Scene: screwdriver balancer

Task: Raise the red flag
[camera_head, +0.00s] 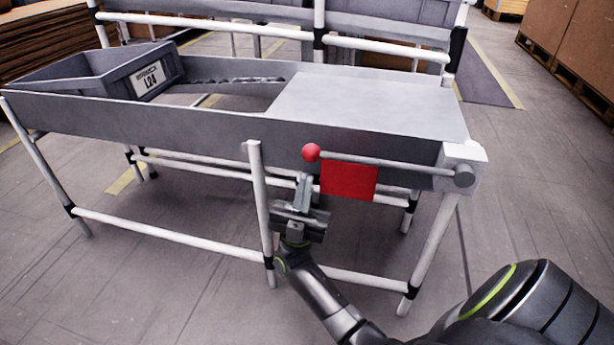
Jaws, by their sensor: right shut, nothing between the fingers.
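The red flag (348,181) hangs from a thin grey rod (385,163) on the front of the grey workbench. The rod lies nearly level, with a red ball (311,152) at its left end and a pivot in a white block (460,167) at the bench's right corner. My right gripper (303,183) is shut and empty, pointing up just below the red ball and left of the flag. I cannot tell whether it touches the ball or rod. My left gripper is out of view.
A grey bin labelled L24 (124,73) sits in the bench's left part. The flat bench top (360,101) is clear. A white post (259,200) stands just left of my right gripper. Boxes on pallets (570,45) stand far right.

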